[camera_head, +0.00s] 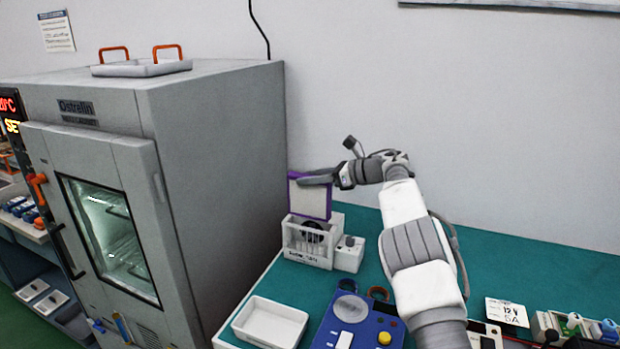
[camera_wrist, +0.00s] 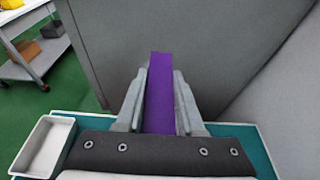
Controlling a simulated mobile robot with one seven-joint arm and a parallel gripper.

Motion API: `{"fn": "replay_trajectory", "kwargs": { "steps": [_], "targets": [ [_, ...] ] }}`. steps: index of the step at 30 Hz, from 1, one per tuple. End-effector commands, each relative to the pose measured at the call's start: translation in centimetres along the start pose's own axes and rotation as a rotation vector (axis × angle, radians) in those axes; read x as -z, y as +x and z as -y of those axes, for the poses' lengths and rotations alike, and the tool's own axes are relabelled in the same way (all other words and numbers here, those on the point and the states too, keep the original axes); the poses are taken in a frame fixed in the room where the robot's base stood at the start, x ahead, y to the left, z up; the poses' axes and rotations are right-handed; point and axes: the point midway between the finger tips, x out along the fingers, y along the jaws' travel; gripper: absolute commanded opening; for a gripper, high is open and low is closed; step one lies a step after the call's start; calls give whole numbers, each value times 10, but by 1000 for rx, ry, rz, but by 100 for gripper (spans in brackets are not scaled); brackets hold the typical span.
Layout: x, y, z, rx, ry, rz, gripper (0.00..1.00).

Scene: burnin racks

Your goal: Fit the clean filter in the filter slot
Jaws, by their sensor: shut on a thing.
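The clean filter (camera_head: 309,200) is a white panel with a purple frame. My gripper (camera_head: 318,178) is shut on its upper part and holds it upright. In the wrist view the filter's purple edge (camera_wrist: 159,95) stands between the two fingers of my gripper (camera_wrist: 159,100). A white slotted housing (camera_head: 307,243) with a round dark fan stands below the filter on the bench; it appears to have the filter slot. The filter's lower edge is at or just above the housing's top; I cannot tell whether it has entered. The housing is hidden in the wrist view.
A grey oven cabinet (camera_head: 215,150) rises close on the left. An empty white tray (camera_head: 270,322) lies on the green bench (camera_head: 545,262) in front. A blue control panel (camera_head: 358,325) is nearer my arm. The bench's back right part is clear.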

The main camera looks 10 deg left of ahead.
Motion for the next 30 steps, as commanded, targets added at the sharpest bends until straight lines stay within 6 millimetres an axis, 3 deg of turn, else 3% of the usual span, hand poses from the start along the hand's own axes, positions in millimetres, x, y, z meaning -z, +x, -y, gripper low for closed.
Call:
{"fn": "replay_trajectory", "kwargs": {
  "steps": [30],
  "targets": [
    [93,29,0,0,0,1,0]
  ]
}}
